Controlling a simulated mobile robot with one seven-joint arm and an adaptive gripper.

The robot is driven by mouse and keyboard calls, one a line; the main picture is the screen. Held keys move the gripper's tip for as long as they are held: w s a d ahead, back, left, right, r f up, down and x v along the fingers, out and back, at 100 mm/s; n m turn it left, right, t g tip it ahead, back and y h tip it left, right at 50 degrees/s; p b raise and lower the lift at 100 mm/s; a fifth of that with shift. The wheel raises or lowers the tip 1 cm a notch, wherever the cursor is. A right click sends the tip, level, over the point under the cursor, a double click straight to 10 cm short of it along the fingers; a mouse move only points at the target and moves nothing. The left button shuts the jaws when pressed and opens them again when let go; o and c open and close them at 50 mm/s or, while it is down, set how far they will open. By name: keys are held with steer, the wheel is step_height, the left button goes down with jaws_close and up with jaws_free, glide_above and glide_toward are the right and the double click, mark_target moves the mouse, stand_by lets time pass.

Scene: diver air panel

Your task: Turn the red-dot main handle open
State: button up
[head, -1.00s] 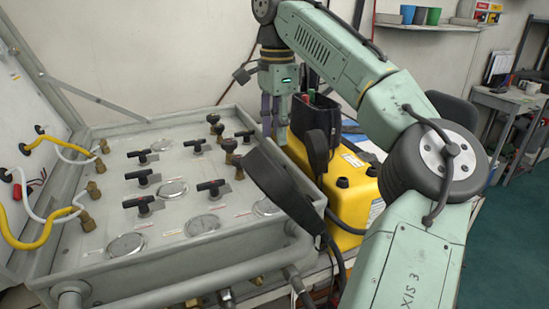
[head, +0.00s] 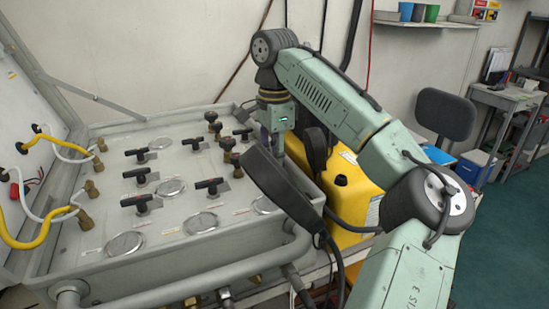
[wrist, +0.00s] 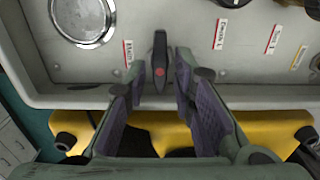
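The black main handle (wrist: 160,52) with a red dot shows in the wrist view, near the panel's edge. It points up and down in that picture. My gripper (wrist: 162,75) is open, with one finger on each side of the handle and a visible gap to each. In the head view my gripper (head: 272,143) is low at the right side of the panel box (head: 160,225), partly hidden behind a black handset (head: 285,188). I cannot make out the red-dot handle in the head view.
A yellow case (head: 355,195) is close on the right. A pipe rail (head: 190,285) runs along the front.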

jaws_close()
steer(key=shift+n, duration=0.4)
steer(key=n, duration=1.2)
steer(key=shift+a+n, duration=0.1)
steer(key=shift+n, duration=2.1)
steer(key=shift+o, duration=1.3)
jaws_free()
